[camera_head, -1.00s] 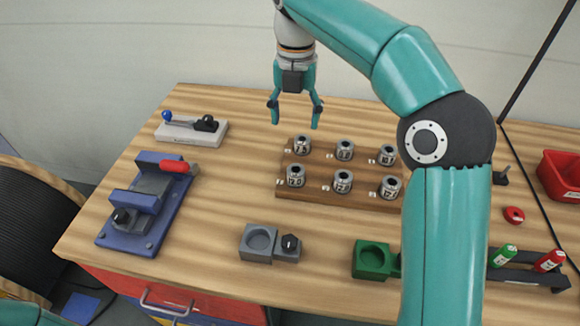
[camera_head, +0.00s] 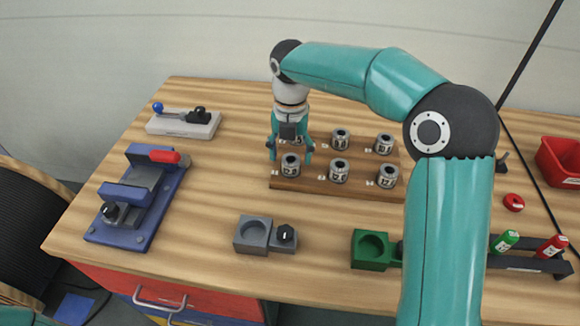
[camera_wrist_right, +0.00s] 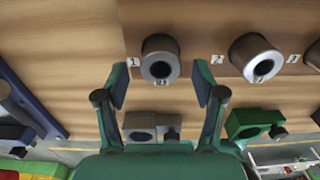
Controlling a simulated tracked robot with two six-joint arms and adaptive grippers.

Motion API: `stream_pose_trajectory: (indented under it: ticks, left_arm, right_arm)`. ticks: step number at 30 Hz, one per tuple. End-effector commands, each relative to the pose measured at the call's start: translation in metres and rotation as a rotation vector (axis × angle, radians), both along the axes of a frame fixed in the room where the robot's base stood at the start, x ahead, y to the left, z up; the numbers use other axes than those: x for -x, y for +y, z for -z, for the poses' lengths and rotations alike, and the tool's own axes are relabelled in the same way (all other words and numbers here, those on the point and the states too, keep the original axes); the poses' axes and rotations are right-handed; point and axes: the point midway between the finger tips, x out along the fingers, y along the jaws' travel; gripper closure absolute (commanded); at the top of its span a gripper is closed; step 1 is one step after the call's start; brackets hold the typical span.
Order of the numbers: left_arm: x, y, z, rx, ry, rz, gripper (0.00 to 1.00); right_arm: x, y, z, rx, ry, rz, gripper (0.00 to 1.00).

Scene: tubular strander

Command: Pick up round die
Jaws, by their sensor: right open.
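Several round metal dies stand in two rows on a wooden rack (camera_head: 330,190). My right gripper (camera_head: 289,155) is open and empty above the rack's left end, its fingers pointing down. The front-left die (camera_head: 291,167) shows just below the fingertips. The gripper covers most of the back-left die. In the right wrist view, one die (camera_wrist_right: 160,60) beside a "1" label lies ahead of the gap between the open fingers (camera_wrist_right: 160,88), and a second die (camera_wrist_right: 255,57) stands to its right by a "2" label. My left gripper is not in view.
A grey fixture (camera_head: 254,235) and a green holder (camera_head: 371,250) stand in front of the rack. A blue vise-like fixture (camera_head: 140,200) and a lever device (camera_head: 184,124) are at left. A red bin (camera_head: 562,160) is at right. Bare wood surrounds the rack.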

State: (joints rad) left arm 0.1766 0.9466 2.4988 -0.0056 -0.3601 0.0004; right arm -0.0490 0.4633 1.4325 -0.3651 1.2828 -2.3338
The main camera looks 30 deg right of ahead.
Motion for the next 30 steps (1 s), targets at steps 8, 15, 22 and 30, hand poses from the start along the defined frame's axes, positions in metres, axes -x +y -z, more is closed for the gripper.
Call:
stream_pose_trajectory:
  ticks: [8, 15, 22, 30]
  left_arm:
    - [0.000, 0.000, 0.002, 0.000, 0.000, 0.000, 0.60]
    - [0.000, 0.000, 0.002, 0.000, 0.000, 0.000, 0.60]
    - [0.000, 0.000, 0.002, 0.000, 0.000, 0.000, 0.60]
    - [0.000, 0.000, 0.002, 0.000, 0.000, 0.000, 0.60]
  right_arm:
    - [0.001, -0.001, 0.028, 0.000, 0.001, 0.001, 0.31]
    - [0.001, -0.001, 0.028, 0.000, 0.000, 0.001, 0.38]
    - [0.001, 0.000, 0.028, 0.000, 0.000, 0.001, 0.76]
    - [0.001, 0.000, 0.028, 0.000, 0.000, 0.000, 1.00]
